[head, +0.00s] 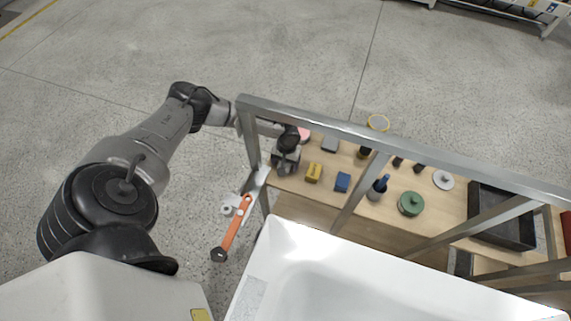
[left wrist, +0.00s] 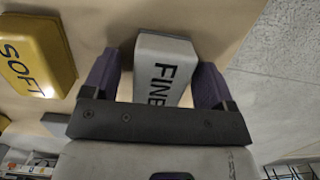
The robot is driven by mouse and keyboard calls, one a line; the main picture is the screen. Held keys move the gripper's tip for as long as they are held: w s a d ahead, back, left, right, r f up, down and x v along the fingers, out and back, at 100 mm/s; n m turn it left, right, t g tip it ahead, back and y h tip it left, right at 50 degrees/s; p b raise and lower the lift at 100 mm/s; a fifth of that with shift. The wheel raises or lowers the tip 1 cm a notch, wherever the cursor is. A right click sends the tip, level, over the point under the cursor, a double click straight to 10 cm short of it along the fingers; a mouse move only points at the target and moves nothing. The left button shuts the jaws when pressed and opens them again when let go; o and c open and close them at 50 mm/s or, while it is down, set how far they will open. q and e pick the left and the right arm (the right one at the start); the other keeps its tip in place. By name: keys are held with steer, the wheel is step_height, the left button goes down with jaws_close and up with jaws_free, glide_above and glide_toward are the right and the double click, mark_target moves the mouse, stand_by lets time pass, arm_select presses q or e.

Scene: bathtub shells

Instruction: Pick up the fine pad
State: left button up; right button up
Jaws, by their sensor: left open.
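The fine pad (left wrist: 164,66) is a pale grey block marked FINE in dark letters, on the wooden table top in the left wrist view. My left gripper (left wrist: 157,78) is open, with one purple-grey finger on each side of the pad. I cannot tell whether the fingers touch it. In the head view my left gripper (head: 284,168) is over the left end of the table and hides the fine pad. My right gripper is not in view.
A yellow pad marked SOFT (left wrist: 36,56) lies beside the fine pad. A blue block (head: 342,182), a green round item (head: 411,203) and a black tray (head: 505,215) are farther right. A metal frame rail (head: 400,145) crosses the table above the white tub (head: 300,262).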

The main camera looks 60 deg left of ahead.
arm_select(q)
steer(key=c, duration=1)
steer(key=shift+r, duration=0.15)
step_height(320, 180, up, 10)
steer(key=p, duration=0.2)
steer(key=shift+p, duration=0.35)
steer(key=o, duration=0.3)
steer(key=shift+c, duration=1.1)
steer(key=shift+f, duration=0.2)
